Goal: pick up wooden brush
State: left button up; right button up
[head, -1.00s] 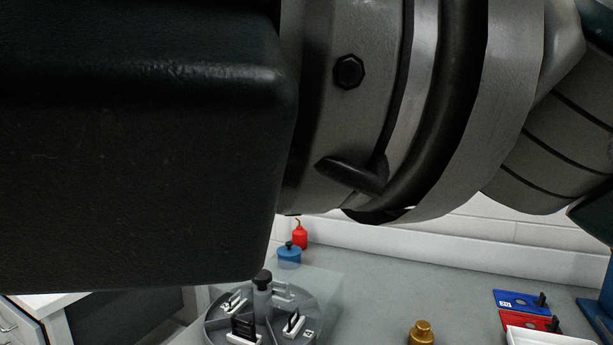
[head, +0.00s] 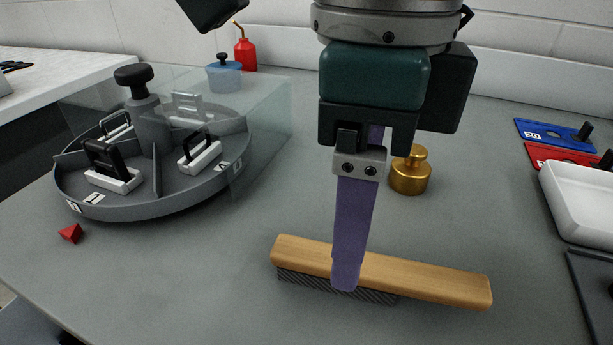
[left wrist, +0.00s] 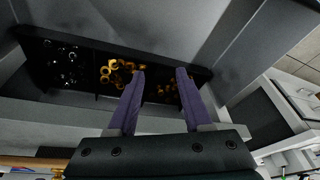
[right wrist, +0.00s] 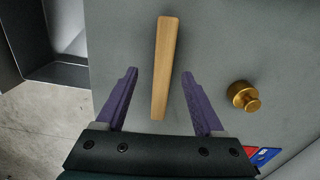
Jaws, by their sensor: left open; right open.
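The wooden brush (head: 430,280) lies on the grey table in the head view, with a light wood back and dark bristles at its left part. My right gripper (head: 346,285) points down over it, and its purple finger covers part of the wood. In the right wrist view the brush (right wrist: 164,68) runs lengthwise between the two spread, empty fingers of the right gripper (right wrist: 160,72). I cannot tell how far the fingertips are above the table. My left gripper (left wrist: 160,72) is open and empty, away from the brush; it shows only in its wrist view.
A brass weight (head: 410,172) stands behind the brush. A round divided tray (head: 150,207) with a clear cover is at the left, near a red wedge (head: 71,233). A white tray (head: 585,205) is at the right. A dark bin (left wrist: 85,75) with brass rings is below my left gripper.

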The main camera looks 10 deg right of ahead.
aim_at(375, 278)
jog(key=f, duration=0.5)
jog(key=shift+w+d+f, duration=0.1)
jog(key=shift+d+f, duration=0.15)
jog(key=shift+d, duration=0.1)
grip_shut()
dwell(0.3)
